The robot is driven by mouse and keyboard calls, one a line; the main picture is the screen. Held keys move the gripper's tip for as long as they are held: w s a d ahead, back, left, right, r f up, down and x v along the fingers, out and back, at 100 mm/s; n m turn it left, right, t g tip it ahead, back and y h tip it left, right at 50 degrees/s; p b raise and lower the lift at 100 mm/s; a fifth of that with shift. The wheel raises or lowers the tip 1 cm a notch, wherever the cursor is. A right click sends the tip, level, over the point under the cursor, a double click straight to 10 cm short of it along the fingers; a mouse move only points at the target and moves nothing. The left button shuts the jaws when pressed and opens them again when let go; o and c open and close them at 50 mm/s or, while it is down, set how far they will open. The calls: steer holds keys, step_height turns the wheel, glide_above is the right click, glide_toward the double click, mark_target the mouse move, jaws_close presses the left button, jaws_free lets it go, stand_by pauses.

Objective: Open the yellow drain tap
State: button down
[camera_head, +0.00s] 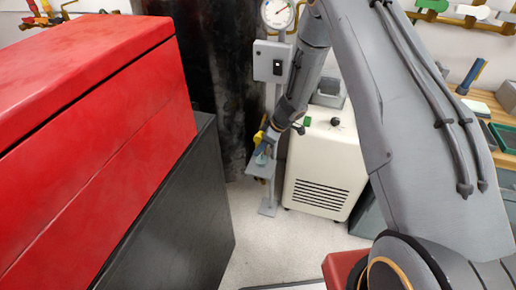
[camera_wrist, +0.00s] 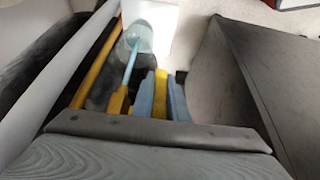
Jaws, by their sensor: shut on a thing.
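The yellow drain tap (camera_wrist: 161,80) shows in the wrist view as a yellow bar between the two blue finger pads. My gripper (camera_wrist: 160,98) is shut on it. In the head view, yellow parts (camera_head: 258,138) show beside my gripper (camera_head: 265,141) at the grey stand; the grip itself is too small to make out there. Left of the pads in the wrist view is a yellow spout-like piece (camera_wrist: 117,101). A pale blue streak (camera_wrist: 131,62) runs from it to a clear round vessel (camera_wrist: 145,38) on a light plate. I cannot tell whether the streak is liquid or a rod.
The stand's small grey shelf (camera_head: 254,170) is below my gripper. A gauge (camera_head: 278,13) and a grey switch box (camera_head: 272,62) are above. A big red and black cabinet (camera_head: 90,110) is at left. A cream unit (camera_head: 325,165) stands close at right. Floor is clear in front.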

steer(key=c, duration=2)
jaws_free()
steer(key=shift+d, duration=0.1)
steer(key=shift+v, duration=3.85)
